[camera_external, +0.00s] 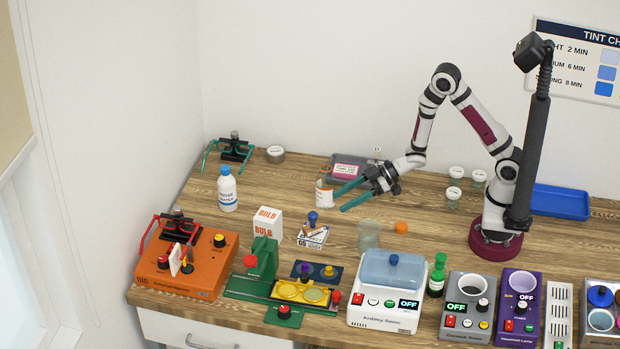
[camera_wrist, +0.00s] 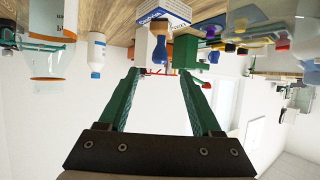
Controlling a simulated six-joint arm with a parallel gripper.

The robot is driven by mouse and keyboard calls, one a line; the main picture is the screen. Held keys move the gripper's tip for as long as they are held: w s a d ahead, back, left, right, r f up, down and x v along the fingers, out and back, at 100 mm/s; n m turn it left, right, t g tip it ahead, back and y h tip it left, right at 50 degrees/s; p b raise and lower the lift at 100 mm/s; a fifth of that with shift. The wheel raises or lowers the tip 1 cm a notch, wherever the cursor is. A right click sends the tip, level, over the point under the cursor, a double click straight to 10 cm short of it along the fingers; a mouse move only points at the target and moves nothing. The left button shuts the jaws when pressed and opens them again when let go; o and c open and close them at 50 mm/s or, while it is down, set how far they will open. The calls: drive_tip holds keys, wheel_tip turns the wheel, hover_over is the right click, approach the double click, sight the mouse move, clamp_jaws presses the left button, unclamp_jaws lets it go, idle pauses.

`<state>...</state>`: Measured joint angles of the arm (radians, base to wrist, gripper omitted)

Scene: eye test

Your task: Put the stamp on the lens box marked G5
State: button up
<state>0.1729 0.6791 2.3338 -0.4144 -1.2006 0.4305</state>
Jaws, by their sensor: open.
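The stamp (camera_external: 313,218) has a blue knob and a wooden part and appears upright. In the external view it overlaps the small white-and-blue lens box (camera_external: 303,242), whose front mark looks like G5. It seems to stand on that box, though its foot is hard to make out. The stamp (camera_wrist: 160,45) and the box (camera_wrist: 172,8) also show in the upside-down wrist view, beyond my fingertips. My gripper (camera_external: 339,202) is open and empty, above the table to the right of and behind the stamp. Its green fingers (camera_wrist: 160,76) show apart in the wrist view.
A glass jar (camera_external: 324,196) stands close to my fingertips. A white BULB box (camera_external: 267,223) is left of the lens box, and a clear beaker (camera_external: 368,235) is right of it. A green press (camera_external: 264,255) and a white cleaner (camera_external: 385,315) stand in front.

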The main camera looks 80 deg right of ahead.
drive_tip(key=s+d+r+m+g+h, duration=0.2)
drive_tip(key=s+d+r+m+h, duration=0.2)
drive_tip(key=d+h, duration=0.3)
drive_tip(key=s+d+r+m+g, duration=0.1)
drive_tip(key=s+r+m+g, duration=0.1)
drive_tip(key=s, duration=0.4)
drive_tip(key=s+d+r+m+g, duration=0.1)
drive_tip(key=s+r+m+g, duration=0.15)
drive_tip(key=s, duration=0.45)
drive_tip(key=s+a+r+m+g+y, duration=0.1)
drive_tip(key=s+a+g, duration=0.1)
drive_tip(key=s, duration=0.5)
drive_tip(key=s+a+r+m+g+y, duration=0.1)
drive_tip(key=s+a+r+m+g, duration=0.1)
drive_tip(key=s+a, duration=0.3)
drive_tip(key=s, duration=0.3)
drive_tip(key=shift+g, duration=0.35)
